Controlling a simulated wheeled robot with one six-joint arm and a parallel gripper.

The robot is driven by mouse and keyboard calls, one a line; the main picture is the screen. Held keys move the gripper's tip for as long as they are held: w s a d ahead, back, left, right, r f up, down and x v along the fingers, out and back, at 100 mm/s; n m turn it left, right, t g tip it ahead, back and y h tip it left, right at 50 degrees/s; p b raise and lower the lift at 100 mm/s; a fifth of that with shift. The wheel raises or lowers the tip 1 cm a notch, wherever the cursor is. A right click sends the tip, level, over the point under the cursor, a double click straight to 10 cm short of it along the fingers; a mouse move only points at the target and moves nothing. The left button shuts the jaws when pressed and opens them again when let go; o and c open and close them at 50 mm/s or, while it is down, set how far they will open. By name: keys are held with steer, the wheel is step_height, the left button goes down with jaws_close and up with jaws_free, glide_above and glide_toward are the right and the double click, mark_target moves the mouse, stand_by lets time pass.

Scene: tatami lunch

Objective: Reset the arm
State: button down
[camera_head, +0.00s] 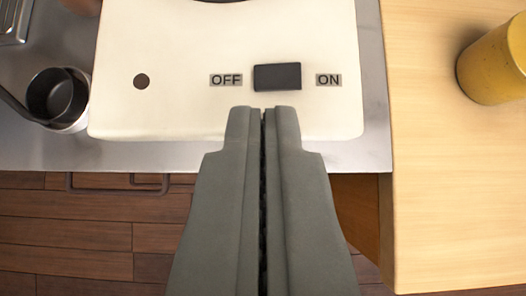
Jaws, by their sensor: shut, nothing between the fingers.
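My gripper (263,112) is in the lower middle of the view, pointing away from me. Its two grey fingers are shut together with nothing between them. The fingertips overlap the front part of a cream-coloured appliance (180,50) in the picture, just below its dark rocker switch (277,77). The switch sits between an OFF label and an ON label. I cannot tell whether the fingertips touch the appliance or hover above it.
A dark pot (56,95) stands left of the appliance on the grey metal counter (40,150). A yellow container (495,65) is on the light wooden surface (450,200) at right. Dark wooden floor (80,235) shows below the counter, with a handle bar at its front.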

steer(key=s+r+t, duration=0.4)
steer(key=s, duration=1.1)
steer(key=s+r+t, duration=0.4)
steer(key=s, duration=1.1)
steer(key=g+h, duration=0.1)
steer(key=g, duration=0.7)
glide_above(291, 63)
steer(key=s+a, duration=0.1)
steer(key=s, duration=0.2)
steer(key=shift+n, duration=0.3)
steer(key=f, duration=1.4)
steer(key=shift+s+f, duration=0.2)
steer(key=shift+f, duration=0.05)
steer(key=f, duration=0.3)
steer(key=shift+w+d, duration=0.2)
steer(key=shift+w, duration=0.05)
steer(key=shift+f, duration=0.7)
